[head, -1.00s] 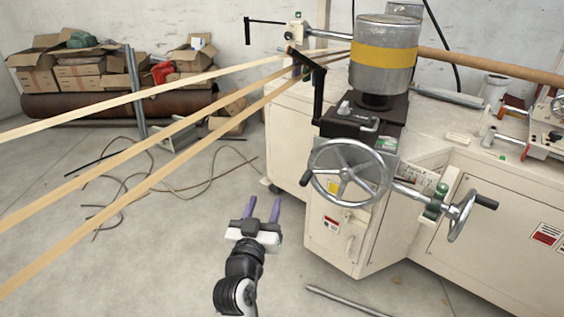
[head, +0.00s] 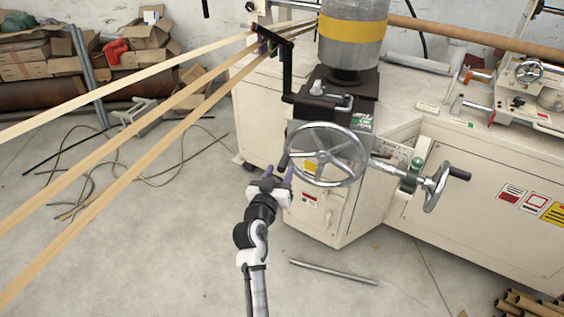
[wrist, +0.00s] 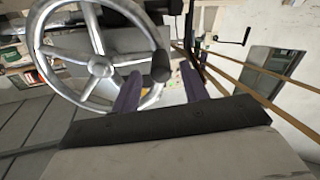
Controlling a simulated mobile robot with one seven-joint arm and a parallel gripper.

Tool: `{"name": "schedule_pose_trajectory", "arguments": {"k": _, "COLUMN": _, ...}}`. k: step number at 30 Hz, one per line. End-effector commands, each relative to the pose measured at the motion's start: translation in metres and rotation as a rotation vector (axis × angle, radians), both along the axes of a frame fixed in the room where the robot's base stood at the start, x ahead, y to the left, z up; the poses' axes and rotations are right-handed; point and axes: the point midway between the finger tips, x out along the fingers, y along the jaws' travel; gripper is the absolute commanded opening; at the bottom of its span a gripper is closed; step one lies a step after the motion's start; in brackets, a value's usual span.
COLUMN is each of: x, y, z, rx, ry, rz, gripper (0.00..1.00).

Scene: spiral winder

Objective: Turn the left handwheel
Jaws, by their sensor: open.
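The left handwheel (head: 326,155) is a large silver spoked wheel on the front of the cream machine. Its black handle (head: 283,160) is at the left of the rim. My gripper (head: 279,172) is open just below and left of the wheel, close to the handle. In the wrist view the wheel (wrist: 100,67) fills the upper left. There the handle (wrist: 161,66) appears between the two purple fingers of my gripper (wrist: 160,75), near their tips. I cannot tell whether they touch it.
A smaller handwheel (head: 437,187) stands to the right on a shaft. A black crank (head: 289,75) hangs above the left wheel. Long tan strips (head: 150,125) cross on the left. A metal bar (head: 333,271) lies on the floor.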

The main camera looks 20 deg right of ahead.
Motion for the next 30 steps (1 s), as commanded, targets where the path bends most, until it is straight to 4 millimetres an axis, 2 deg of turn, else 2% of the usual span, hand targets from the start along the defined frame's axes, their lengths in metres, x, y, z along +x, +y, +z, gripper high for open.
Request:
{"name": "schedule_pose_trajectory", "arguments": {"k": 6, "x": 0.021, "y": -0.016, "z": 0.001, "rx": -0.001, "ry": -0.001, "rz": 0.0, "gripper": 0.44}}
{"name": "schedule_pose_trajectory", "arguments": {"k": 17, "x": 0.026, "y": -0.019, "z": 0.0, "rx": 0.0, "ry": 0.0, "rz": 0.001, "gripper": 0.44}}
{"name": "schedule_pose_trajectory", "arguments": {"k": 20, "x": 0.026, "y": -0.019, "z": 0.0, "rx": 0.0, "ry": 0.0, "rz": 0.001, "gripper": 0.34}}
{"name": "schedule_pose_trajectory", "arguments": {"k": 27, "x": 0.025, "y": -0.019, "z": 0.0, "rx": 0.0, "ry": 0.0, "rz": 0.001, "gripper": 0.02}}
{"name": "schedule_pose_trajectory", "arguments": {"k": 30, "x": 0.025, "y": -0.019, "z": 0.0, "rx": 0.0, "ry": 0.0, "rz": 0.001, "gripper": 0.0}}
